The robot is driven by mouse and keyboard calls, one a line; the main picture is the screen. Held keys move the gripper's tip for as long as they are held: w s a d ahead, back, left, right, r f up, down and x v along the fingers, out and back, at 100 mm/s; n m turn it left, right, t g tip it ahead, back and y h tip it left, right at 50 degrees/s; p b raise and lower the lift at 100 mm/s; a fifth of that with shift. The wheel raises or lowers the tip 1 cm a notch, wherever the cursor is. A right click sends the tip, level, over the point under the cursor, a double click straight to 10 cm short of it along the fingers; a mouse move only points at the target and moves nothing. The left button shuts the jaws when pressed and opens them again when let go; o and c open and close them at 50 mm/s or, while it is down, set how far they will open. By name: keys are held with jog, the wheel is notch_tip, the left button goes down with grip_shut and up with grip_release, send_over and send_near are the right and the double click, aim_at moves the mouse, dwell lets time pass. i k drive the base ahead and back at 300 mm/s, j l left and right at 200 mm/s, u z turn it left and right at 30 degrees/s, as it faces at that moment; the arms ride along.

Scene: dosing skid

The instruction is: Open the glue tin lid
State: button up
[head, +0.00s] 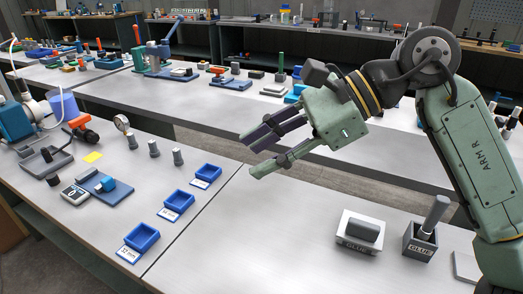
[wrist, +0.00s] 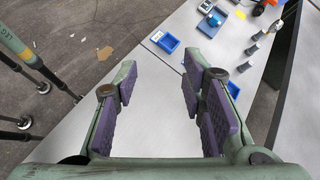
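My gripper (head: 252,156) is open and empty, above the bench, left of and apart from both. Its purple-padded fingers are wide apart in the wrist view (wrist: 160,85), where neither glue-labelled item shows.
Several blue trays (head: 179,201) line the bench to the left, and one shows in the wrist view (wrist: 167,42). Grey cylinders (head: 154,149) and a blue fixture (head: 106,186) lie beyond. A pale block (head: 466,267) sits at far right. The bench centre is bare.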

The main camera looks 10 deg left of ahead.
aim_at(357, 228)
jog(key=k, duration=1)
